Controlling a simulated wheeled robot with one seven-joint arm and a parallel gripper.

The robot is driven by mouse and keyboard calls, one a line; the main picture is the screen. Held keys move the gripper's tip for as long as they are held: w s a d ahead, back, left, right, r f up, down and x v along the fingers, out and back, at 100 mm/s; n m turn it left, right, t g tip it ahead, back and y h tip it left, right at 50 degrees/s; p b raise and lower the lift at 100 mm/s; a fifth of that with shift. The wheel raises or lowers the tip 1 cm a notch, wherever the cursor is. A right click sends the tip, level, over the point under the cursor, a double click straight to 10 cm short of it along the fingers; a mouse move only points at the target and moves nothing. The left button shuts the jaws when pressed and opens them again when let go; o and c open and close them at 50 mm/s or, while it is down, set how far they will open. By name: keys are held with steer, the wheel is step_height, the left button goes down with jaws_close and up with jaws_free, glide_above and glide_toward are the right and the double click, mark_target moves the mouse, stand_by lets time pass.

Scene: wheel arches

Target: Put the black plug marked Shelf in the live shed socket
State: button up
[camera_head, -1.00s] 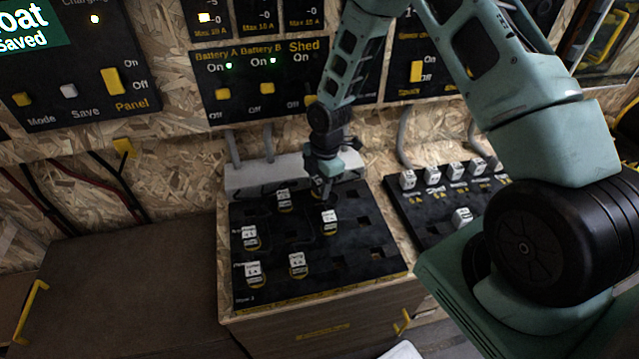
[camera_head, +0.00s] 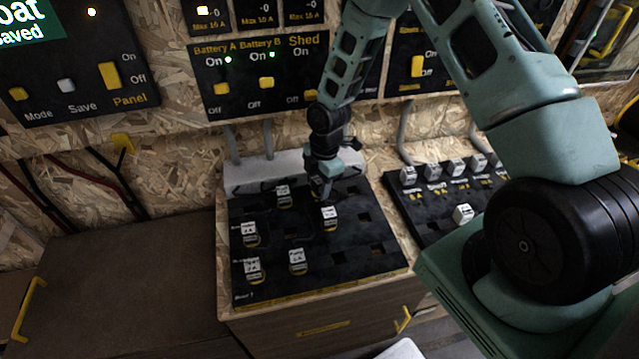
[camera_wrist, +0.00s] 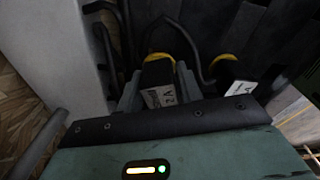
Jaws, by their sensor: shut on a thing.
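My gripper (camera_head: 320,189) is at the back of the black socket board (camera_head: 345,262), its fingers pointing down. In the wrist view, my gripper (camera_wrist: 158,90) is shut on a dark plug (camera_wrist: 157,73) with a yellow ring and a white label. I cannot read Shelf on that label, and the plug's lower end is hidden. Another white-labelled plug (camera_wrist: 236,82) stands beside it on the right. Several white-topped plugs, such as the one right of centre (camera_head: 329,213), sit in the board. Empty square sockets show on its right side. I cannot tell which socket is the live shed one.
The switch panel (camera_head: 262,80) marked Battery A, Battery B and Shed is on the wall behind. A second black board (camera_head: 440,205) with white fuses lies to the right. Dark cables (camera_wrist: 177,32) loop close to the fingers. The brown worktop (camera_head: 120,280) at left is clear.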

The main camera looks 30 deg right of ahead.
steer(key=shift+f, duration=0.2)
steer(key=shift+f+b, duration=0.4)
steer(key=shift+f, duration=0.15)
stand_by(0.6)
steer(key=o, duration=1.5)
steer(key=shift+o, duration=0.2)
step_height(320, 180, up, 9)
steer(key=p, duration=0.7)
